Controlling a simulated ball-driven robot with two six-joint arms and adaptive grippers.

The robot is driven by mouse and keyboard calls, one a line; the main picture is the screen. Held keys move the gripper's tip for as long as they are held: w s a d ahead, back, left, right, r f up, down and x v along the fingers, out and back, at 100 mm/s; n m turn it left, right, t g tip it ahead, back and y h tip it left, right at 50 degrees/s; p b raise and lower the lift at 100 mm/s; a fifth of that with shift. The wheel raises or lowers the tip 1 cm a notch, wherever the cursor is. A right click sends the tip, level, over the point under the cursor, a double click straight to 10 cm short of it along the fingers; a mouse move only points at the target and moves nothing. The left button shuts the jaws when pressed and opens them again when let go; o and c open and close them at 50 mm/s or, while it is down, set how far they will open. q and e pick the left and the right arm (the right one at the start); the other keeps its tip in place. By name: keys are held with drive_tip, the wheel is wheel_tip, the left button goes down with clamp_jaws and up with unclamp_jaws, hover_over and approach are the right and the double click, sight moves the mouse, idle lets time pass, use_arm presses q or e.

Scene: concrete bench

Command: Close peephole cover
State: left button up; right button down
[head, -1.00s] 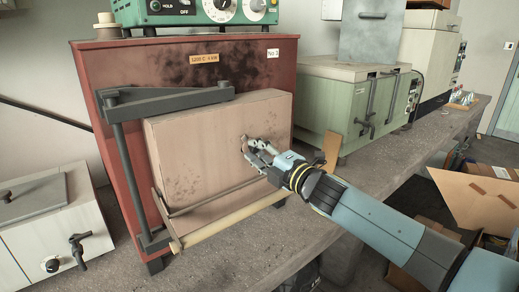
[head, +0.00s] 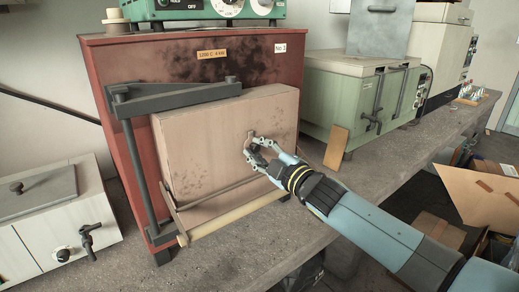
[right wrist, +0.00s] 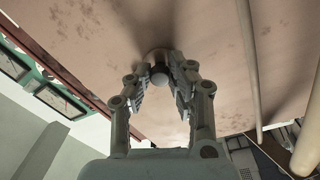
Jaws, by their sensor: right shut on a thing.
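The peephole cover (right wrist: 158,56) is a small round piece with a dark-edged knob, on the pinkish furnace door face. In the head view a small part of it (head: 251,134) shows just above my fingertips; most is hidden behind them. My right gripper (head: 250,152) is at the door face, its fingers on either side of the knob. In the right wrist view the gripper (right wrist: 160,92) is closed around the knob. Whether the peephole is covered cannot be told. My left gripper is not in view.
The thick door (head: 200,165) stands on the red furnace (head: 135,75), with a dark hinge bracket (head: 175,98) at left and a pale bar (head: 235,215) along its lower front. A small brown board (head: 336,148) leans at right. The concrete bench (head: 375,175) is clear in front.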

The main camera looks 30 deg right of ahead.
drive_tip(key=shift+f, duration=0.1)
drive_tip(key=c, duration=1.2)
unclamp_jaws()
drive_tip(key=shift+o, duration=0.2)
drive_tip(key=s, duration=1.2)
drive_tip(key=shift+d+f, duration=0.3)
drive_tip(key=shift+d, duration=0.15)
